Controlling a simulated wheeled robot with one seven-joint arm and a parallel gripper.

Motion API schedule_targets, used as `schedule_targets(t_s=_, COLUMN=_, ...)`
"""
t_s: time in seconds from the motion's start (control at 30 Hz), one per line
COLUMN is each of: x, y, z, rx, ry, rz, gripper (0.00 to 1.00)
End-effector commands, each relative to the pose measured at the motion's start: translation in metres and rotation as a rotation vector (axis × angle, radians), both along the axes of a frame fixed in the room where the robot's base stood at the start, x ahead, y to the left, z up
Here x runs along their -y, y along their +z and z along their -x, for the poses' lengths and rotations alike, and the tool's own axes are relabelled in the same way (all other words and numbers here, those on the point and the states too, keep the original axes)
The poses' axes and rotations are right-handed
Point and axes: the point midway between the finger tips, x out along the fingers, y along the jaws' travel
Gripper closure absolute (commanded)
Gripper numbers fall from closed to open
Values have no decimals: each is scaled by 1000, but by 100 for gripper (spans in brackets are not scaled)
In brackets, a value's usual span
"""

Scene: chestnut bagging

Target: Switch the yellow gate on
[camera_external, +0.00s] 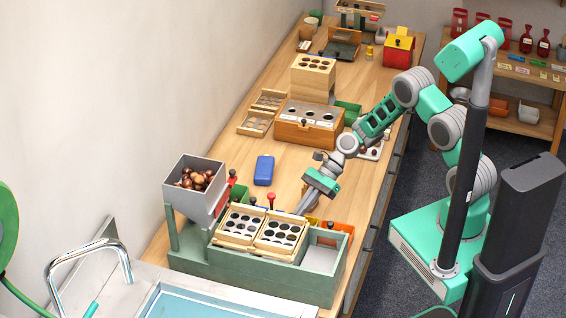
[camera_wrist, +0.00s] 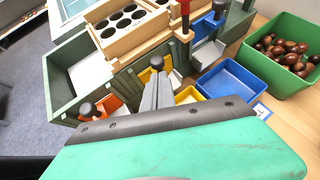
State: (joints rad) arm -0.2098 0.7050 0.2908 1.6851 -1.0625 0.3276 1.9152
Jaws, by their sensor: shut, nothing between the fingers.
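The yellow gate (camera_wrist: 146,75) sits on the side of the green sorting machine (camera_wrist: 62,82), with a black knob (camera_wrist: 157,62) on it. In the wrist view it lies between the orange gate (camera_wrist: 109,103) at the left and the blue gate (camera_wrist: 205,24) at the right. My gripper (camera_wrist: 163,82) is shut and empty, its fingertips close beside the yellow gate and its knob. I cannot tell whether they touch. In the external view my gripper (camera_external: 301,208) points down behind the sieve trays, and the gate is mostly hidden there.
A grey hopper (camera_external: 190,167) of chestnuts stands on the machine beside two sieve trays (camera_external: 283,234). A blue bin (camera_wrist: 232,80) and a green bin (camera_wrist: 284,28) with chestnuts stand beside it. A blue object (camera_external: 264,170) lies on the clear table behind.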

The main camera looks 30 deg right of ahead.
Motion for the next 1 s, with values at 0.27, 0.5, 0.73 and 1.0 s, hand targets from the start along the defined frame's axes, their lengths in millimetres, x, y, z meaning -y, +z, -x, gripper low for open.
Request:
schedule_targets(t_s=0.27, x=0, y=1, z=0, rx=0, ry=0, rz=0, gripper=100)
schedule_targets(t_s=0.5, x=0, y=36, z=-1, rx=1, ry=0, rz=-1, gripper=100)
schedule_targets(t_s=0.73, x=0, y=38, z=-1, rx=1, ry=0, rz=-2, gripper=100)
schedule_targets(t_s=1.0, x=4, y=33, z=-2, rx=-1, ry=-1, rz=-1, gripper=100)
